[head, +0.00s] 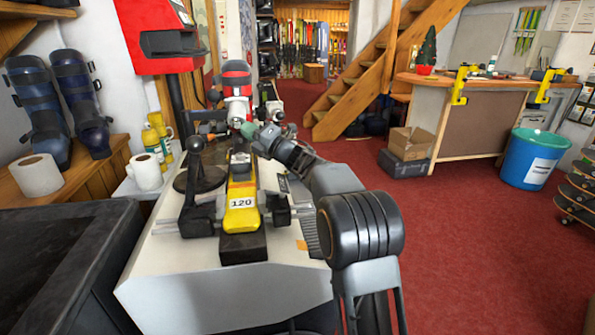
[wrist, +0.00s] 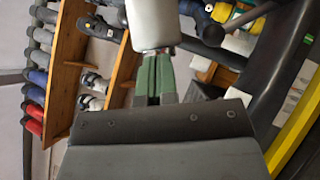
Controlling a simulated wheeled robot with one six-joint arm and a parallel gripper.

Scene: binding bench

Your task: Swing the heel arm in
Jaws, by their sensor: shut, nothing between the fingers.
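My gripper (head: 249,130) has green fingertips pressed together with nothing between them. In the head view it reaches in from the right over the bench device (head: 239,222), which has a yellow plate marked 120. In the wrist view the shut fingers (wrist: 153,75) point at the end of a pale grey block (wrist: 150,24); I cannot tell if they touch it. A red and grey upright part (head: 236,82) stands just behind the fingertips. A black lever with a ball knob (head: 195,145) stands left of the yellow plate. I cannot tell which part is the heel arm.
The device sits on a white bench top (head: 165,270). A red machine (head: 158,35) on a black post stands behind left. A paper roll (head: 145,172) and yellow bottles (head: 155,140) are at the left. Open red carpet lies to the right, with a blue bin (head: 533,160) beyond.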

